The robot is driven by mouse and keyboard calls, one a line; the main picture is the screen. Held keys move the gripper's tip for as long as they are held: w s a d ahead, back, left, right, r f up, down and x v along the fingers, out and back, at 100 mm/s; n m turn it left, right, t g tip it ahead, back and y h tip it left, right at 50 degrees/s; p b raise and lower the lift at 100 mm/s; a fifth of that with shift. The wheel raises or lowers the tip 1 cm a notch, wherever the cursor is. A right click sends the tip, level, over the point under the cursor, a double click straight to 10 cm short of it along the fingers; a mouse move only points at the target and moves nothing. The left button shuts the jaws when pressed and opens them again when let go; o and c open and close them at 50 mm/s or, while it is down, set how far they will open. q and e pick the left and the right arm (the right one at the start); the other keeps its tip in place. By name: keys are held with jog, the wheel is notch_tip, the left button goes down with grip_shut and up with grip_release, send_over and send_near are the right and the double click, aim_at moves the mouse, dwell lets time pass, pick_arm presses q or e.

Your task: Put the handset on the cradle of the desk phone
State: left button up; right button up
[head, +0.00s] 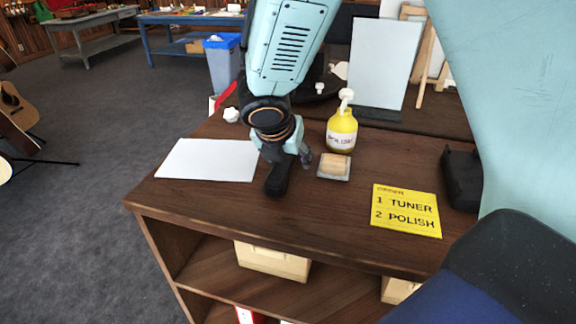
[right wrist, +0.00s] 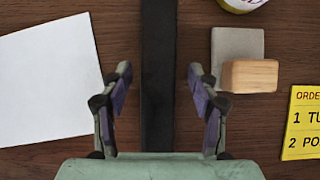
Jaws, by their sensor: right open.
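The black handset (head: 276,183) lies on the brown counter, its near end showing below my right gripper (head: 284,158) in the head view. In the right wrist view it is a long dark bar (right wrist: 158,40) running up the picture between the two fingers. My right gripper (right wrist: 159,85) is open, with one finger on each side of the handset and a gap on both sides. A dark object that looks like the desk phone (head: 461,178) stands at the right of the counter, partly hidden by my arm; its cradle cannot be made out. My left gripper is not in view.
A white sheet (head: 207,160) lies left of the handset. A wooden block on a grey pad (head: 335,166), a yellow bottle (head: 342,132) and a yellow order note (head: 406,211) are to the right. A white panel (head: 384,65) stands behind. The counter's front strip is clear.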

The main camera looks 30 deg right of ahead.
jog(key=shift+w+a, duration=0.1)
jog(key=shift+c, duration=0.3)
jog(key=c, duration=0.6)
grip_shut()
